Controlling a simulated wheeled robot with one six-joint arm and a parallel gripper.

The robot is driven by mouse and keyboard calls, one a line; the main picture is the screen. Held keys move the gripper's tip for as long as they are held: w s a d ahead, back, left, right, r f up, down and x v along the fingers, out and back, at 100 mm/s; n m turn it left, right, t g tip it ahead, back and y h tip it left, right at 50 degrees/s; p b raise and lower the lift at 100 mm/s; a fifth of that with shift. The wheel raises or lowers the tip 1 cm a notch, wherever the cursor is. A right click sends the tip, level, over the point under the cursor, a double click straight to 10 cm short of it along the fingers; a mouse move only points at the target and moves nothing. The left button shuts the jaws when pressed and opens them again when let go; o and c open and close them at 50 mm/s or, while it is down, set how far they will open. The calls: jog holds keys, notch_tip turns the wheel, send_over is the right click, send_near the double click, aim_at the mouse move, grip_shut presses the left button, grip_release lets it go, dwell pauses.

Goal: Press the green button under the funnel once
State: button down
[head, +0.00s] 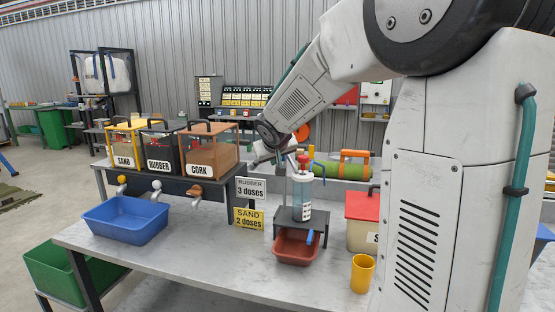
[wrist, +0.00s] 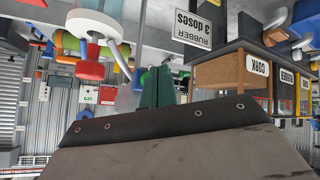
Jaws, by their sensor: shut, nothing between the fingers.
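I cannot make out a funnel or a green button in either view. A clear bottle with a red top (head: 303,190) stands upright on a small dark stand (head: 283,215), with a red tray (head: 297,246) below. Its red top also shows near the upper left of the wrist view (wrist: 90,70), which is upside down. My gripper (wrist: 158,88) shows as dark green fingers held together, empty, in the middle of the wrist view. In the head view my arm comes down behind the bottle, and the fingertips are not clear there.
Three labelled bins, sand (head: 124,143), rubber (head: 160,148) and cork (head: 211,157), stand on a rack at left. A blue tray (head: 125,219) sits below them. Two dose signs stand mid-table. A red-lidded box (head: 362,206) and yellow cup (head: 362,273) are right. The table's front middle is clear.

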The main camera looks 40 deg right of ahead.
jog(key=shift+d, duration=0.1)
dwell(0.6)
jog(key=shift+w+d, duration=0.25)
jog(key=shift+w+d, duration=0.3)
jog(key=shift+d, duration=0.1)
dwell(0.8)
jog(key=shift+s+a, duration=0.1)
dwell(0.6)
jog(key=shift+s+a, duration=0.45)
jog(key=shift+a, duration=0.2)
jog(key=shift+s+a, duration=0.1)
jog(key=shift+s+a, duration=0.75)
jog(key=shift+a, duration=0.2)
jog(key=shift+s+a, duration=0.7)
jog(key=shift+a, duration=0.2)
